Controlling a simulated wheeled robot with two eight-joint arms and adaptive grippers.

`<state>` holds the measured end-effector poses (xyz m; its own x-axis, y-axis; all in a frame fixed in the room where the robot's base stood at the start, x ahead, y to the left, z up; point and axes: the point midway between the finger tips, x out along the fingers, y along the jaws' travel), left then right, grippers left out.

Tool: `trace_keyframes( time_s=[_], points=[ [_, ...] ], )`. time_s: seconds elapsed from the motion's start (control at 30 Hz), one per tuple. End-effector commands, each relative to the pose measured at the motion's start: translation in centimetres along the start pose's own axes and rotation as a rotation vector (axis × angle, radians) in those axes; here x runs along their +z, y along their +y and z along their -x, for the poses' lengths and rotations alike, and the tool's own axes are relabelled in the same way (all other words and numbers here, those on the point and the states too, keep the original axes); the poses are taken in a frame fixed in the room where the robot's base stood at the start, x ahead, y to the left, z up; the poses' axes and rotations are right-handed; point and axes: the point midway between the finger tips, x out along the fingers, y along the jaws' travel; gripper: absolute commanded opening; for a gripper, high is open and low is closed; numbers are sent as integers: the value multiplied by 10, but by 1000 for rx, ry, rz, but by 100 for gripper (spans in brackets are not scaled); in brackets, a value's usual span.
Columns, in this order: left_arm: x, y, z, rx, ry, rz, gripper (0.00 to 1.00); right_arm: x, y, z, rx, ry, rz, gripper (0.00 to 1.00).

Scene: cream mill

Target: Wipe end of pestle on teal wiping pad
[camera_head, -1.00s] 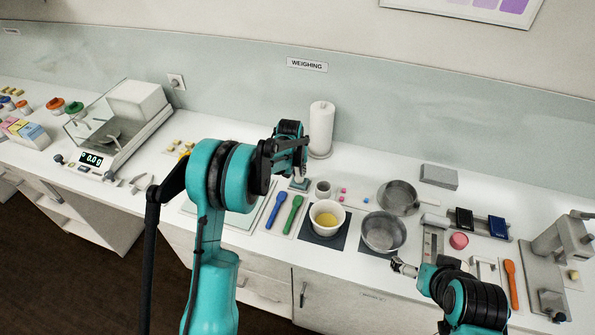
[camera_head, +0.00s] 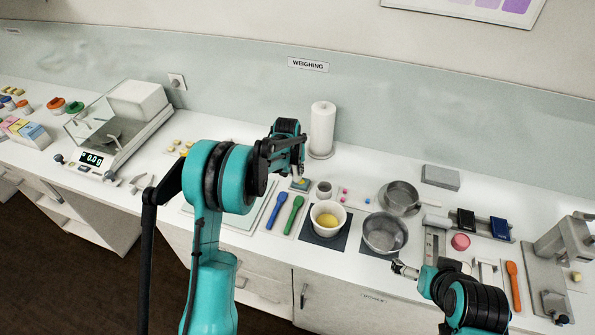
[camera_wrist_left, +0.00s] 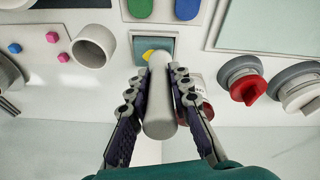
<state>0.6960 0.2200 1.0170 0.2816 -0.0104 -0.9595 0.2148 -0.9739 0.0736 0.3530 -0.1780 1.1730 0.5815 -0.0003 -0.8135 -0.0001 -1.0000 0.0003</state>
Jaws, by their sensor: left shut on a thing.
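My left gripper (camera_head: 299,166) is shut on the pale pestle (camera_wrist_left: 158,112), which stands between its fingers in the left wrist view (camera_wrist_left: 160,76). The teal wiping pad (camera_wrist_left: 164,45) lies under the pestle's far end, with a yellow patch on it. The pad also shows below the gripper in the head view (camera_head: 300,187). I cannot tell whether the pestle's end touches it. A white mortar (camera_head: 319,207) holding yellow cream stands on a dark mat to the right. My right gripper (camera_head: 403,269) is at the counter's front edge; its jaws are too small to read.
A small grey cup (camera_head: 323,188) stands right of the pad. Blue (camera_head: 276,210) and green (camera_head: 291,213) spatulas lie in front. Metal pans (camera_head: 385,234) stand to the right. A paper towel roll (camera_head: 321,130) stands behind. Red-lidded and grey-lidded jars (camera_wrist_left: 242,80) sit close by.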

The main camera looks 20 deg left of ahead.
Motion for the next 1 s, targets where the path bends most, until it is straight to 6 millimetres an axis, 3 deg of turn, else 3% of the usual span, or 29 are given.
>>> trace_keyframes(
  time_s=[0.47, 1.0],
  points=[
    [6, 23, -1, 1, 0, 0, 0, 3, 0, -4, 0, 0, 0, 100],
    [0, -1, -1, -1, 0, 0, 0, 4, 0, -6, 0, 0, 0, 100]
  ],
)
